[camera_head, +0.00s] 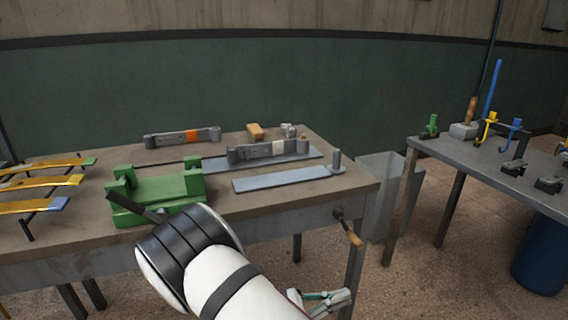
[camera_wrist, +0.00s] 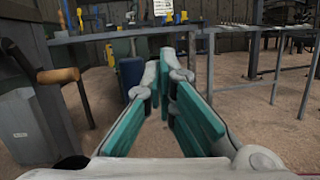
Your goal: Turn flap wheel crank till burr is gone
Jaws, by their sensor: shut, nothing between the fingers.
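A crank (camera_head: 348,228) with a wooden grip juts from the front of the bench at its right corner, its grip slanting down to the right. Its wooden grip (camera_wrist: 58,75) also shows at the left edge of the wrist view. My gripper (camera_head: 345,296) is low in front of the bench, below the crank and apart from it. In the wrist view, its teal-padded fingers (camera_wrist: 160,72) come together at the tips with nothing between them. I cannot make out a flap wheel or a burr.
A second table (camera_head: 480,165) with tools is farther right. Open floor lies between.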

